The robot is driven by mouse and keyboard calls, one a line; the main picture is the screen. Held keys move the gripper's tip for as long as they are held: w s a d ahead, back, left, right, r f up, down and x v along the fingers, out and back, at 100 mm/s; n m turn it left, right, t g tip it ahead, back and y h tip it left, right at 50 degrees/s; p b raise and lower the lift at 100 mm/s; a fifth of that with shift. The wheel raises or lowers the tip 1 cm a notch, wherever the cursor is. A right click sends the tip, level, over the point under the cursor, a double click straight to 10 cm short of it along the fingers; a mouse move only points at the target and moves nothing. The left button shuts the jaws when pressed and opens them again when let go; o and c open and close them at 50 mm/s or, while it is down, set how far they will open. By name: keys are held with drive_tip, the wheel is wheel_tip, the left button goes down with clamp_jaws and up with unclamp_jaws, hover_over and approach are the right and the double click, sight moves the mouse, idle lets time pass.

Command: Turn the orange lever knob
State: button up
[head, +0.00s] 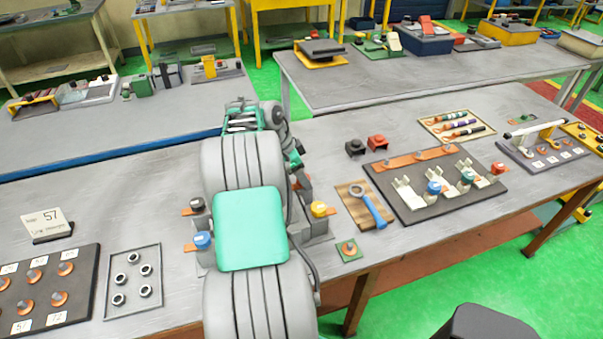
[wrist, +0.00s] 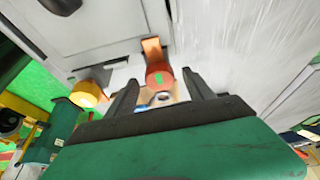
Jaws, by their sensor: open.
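In the wrist view, an orange-red knob (wrist: 158,75) with a small green mark sits at the end of a copper-coloured lever (wrist: 151,48). My gripper (wrist: 161,77) is open, with one dark finger to each side of the knob in the picture. I cannot tell whether either finger touches it or how deep it lies between them. A small whitish and blue part shows just below the knob, partly hidden by my gripper.
A yellow knob (head: 319,209), a black knob (head: 197,205) and a blue knob (head: 202,241) stick out around my arm. The yellow knob also shows in the wrist view (wrist: 88,94).

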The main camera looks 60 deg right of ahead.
clamp_jaws()
idle(0.7)
